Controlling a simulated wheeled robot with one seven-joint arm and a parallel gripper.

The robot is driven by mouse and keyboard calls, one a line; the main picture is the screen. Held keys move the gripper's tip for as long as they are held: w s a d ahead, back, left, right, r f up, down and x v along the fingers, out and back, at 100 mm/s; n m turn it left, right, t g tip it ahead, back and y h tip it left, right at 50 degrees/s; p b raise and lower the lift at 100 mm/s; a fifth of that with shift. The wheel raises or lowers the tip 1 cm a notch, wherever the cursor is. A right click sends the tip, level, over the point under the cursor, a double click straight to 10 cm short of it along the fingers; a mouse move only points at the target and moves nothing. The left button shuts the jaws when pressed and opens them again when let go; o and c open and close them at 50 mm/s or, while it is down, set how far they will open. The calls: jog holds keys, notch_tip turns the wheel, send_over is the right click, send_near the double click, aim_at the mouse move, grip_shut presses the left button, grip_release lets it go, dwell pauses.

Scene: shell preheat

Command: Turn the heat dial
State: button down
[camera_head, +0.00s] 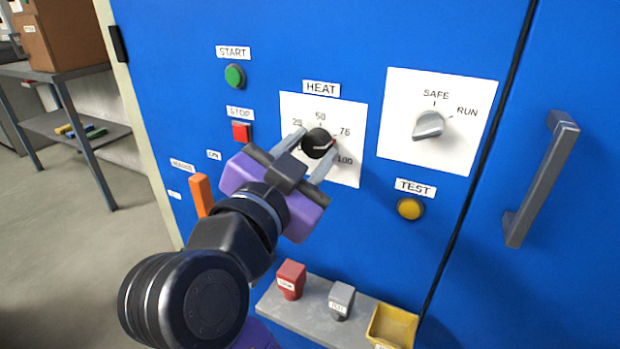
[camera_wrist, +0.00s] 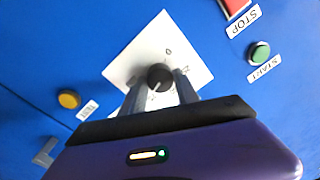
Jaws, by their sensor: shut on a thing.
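The heat dial (camera_head: 319,142) is a round black knob on a white plate (camera_head: 350,112) marked 25, 50, 75 and 100, under a HEAT label (camera_head: 321,88). A pale line on its face points right, roughly between 75 and 100. My gripper (camera_head: 318,146) is shut on the dial, with one grey finger on each side. The wrist view also shows the dial (camera_wrist: 160,77) between the two fingers (camera_wrist: 159,90). The fingers and palm hide the plate's lower left part.
Left of the dial are a green START button (camera_head: 234,76), a red STOP button (camera_head: 241,131) and an orange lever (camera_head: 201,195). Right are a SAFE/RUN switch (camera_head: 429,125), a yellow TEST button (camera_head: 409,208) and a door handle (camera_head: 541,180). Below, a grey shelf (camera_head: 318,316) holds small items.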

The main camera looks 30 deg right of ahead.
jog(key=m+b, duration=0.3)
jog(key=f+m+b, duration=0.1)
jog(key=m+b, duration=0.1)
jog(key=b, duration=0.2)
jog(key=shift+m, duration=0.4)
jog(key=m+b, duration=0.1)
jog(key=b, duration=0.1)
jog(key=m+b, duration=0.2)
jog(key=shift+r+h, duration=0.2)
jog(key=shift+h, duration=0.1)
jog(key=shift+r, duration=0.1)
jog(key=c, duration=0.9)
grip_release()
jog(key=shift+r, duration=0.1)
jog(key=shift+p+v, duration=1.1)
jog(key=shift+v, duration=2.8)
